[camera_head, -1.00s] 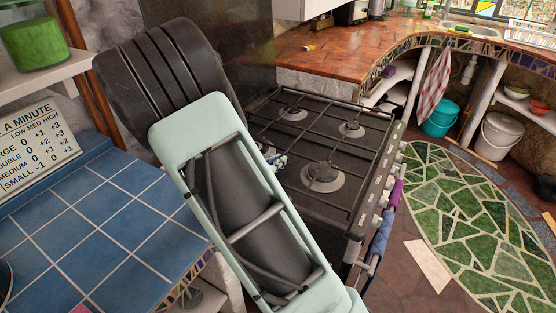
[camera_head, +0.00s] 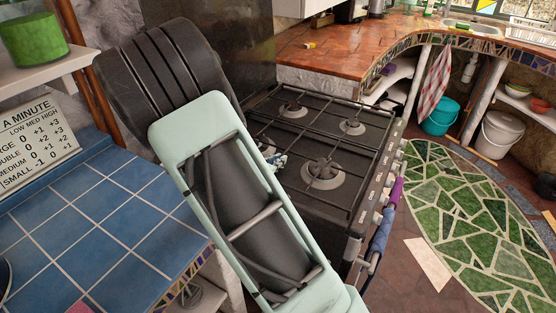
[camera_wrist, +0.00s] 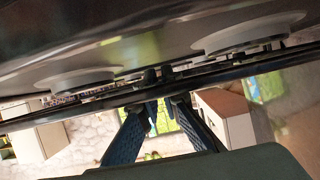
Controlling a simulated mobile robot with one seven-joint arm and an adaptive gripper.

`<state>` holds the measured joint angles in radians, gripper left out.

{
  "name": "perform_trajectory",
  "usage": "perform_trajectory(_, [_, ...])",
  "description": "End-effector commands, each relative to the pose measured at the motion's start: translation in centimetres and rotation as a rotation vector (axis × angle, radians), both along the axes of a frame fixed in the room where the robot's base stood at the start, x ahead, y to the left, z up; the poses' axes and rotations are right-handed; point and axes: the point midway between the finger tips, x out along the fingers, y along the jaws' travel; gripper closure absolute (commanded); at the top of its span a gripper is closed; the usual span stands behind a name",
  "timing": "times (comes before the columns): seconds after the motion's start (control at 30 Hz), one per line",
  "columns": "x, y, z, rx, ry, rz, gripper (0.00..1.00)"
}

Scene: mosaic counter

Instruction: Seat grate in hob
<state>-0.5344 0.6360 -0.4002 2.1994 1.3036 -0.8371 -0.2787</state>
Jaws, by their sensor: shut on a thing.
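The black wire grate (camera_head: 350,198) lies over the burners of the dark hob (camera_head: 335,183). It looks very close to the hob top; I cannot tell whether it rests fully flat. Its long bar (camera_wrist: 232,73) also crosses the wrist view, with two pale burner discs beyond it. My gripper (camera_wrist: 160,106) is shut on the edge bar of the grate, with both dark fingers meeting at it. In the head view only a small part of the gripper (camera_head: 277,160) shows beside my arm, which hides the grate's left part.
A blue tiled counter (camera_head: 110,220) stands to the left of the stove, and a terracotta tiled counter (camera_head: 340,60) behind it on the right. Knobs and a rail with a blue cloth (camera_head: 382,235) line the stove's front. The green mosaic floor (camera_head: 470,210) is clear.

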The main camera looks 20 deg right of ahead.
Motion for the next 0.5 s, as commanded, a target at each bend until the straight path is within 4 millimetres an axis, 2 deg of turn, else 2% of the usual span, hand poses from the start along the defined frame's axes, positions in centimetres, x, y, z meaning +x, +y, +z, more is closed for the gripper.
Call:
perform_trajectory(0.23, [0.1, -0.08, -0.14, -0.004, -0.005, -0.001, 1.0])
perform_trajectory(0.3, [0.1, -0.08, -0.09, -0.004, -0.005, -0.001, 0.89])
perform_trajectory(0.43, [0.07, -0.05, -0.17, -0.003, -0.003, 0.0, 0.75])
perform_trajectory(0.5, [0.06, -0.04, -0.21, -0.002, -0.003, 0.0, 0.74])
